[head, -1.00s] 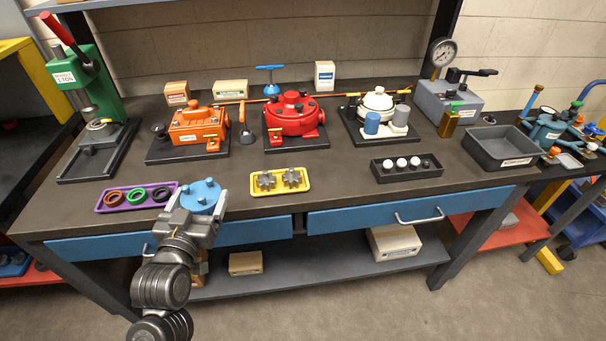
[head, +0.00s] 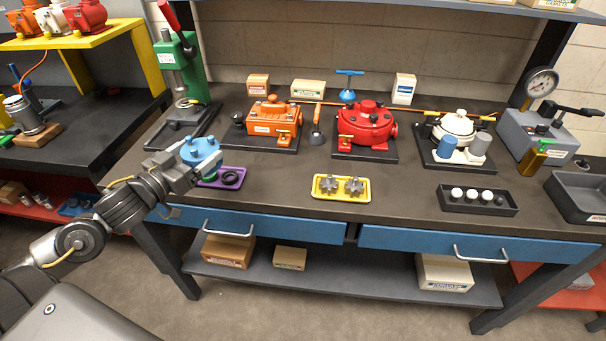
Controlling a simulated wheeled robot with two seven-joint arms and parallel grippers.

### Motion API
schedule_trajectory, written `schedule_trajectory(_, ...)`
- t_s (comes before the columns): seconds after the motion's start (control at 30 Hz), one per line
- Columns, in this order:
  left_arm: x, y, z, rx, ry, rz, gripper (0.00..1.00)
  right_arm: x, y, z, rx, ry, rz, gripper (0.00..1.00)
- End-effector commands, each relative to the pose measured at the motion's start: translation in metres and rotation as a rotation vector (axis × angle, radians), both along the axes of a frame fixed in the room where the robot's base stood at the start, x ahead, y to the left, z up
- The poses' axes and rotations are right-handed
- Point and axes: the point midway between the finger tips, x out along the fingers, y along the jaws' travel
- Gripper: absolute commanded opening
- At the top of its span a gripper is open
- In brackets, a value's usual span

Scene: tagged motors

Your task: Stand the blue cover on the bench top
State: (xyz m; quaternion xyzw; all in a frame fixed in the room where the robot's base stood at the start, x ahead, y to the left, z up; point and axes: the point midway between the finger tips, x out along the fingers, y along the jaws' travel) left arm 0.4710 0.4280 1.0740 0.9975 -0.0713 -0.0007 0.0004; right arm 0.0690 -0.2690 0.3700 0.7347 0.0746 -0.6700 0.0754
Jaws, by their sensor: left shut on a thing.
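The blue cover (head: 200,151) is a round blue disc with small raised studs on its top. My left gripper (head: 200,166) is shut on it and holds it near the front left of the bench top (head: 285,176), beside and partly over the purple tray. The gripper's fingers hide part of the cover's lower side, and I cannot tell how high it is above the bench. My right gripper does not show.
The purple tray (head: 238,170) holds rings, partly hidden by my gripper. A green press (head: 190,80) stands behind. An orange housing (head: 266,117), a red housing (head: 366,127) and a yellow gear tray (head: 325,195) lie to the right. Bare bench shows between the purple and yellow trays.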

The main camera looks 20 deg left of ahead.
Motion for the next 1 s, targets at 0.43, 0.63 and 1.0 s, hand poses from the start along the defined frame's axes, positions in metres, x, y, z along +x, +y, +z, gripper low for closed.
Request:
schedule_trajectory(0.43, 0.062, -0.047, -0.029, -0.008, -0.006, 0.001, 0.5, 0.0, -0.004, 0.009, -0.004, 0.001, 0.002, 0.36)
schedule_trajectory(0.63, 0.091, -0.07, -0.067, -0.005, 0.0, 0.0, 0.5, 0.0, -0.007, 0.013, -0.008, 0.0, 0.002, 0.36)
schedule_trajectory(1.0, 0.107, -0.082, -0.092, 0.0, -0.003, 0.0, 0.5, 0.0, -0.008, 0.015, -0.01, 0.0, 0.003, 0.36)
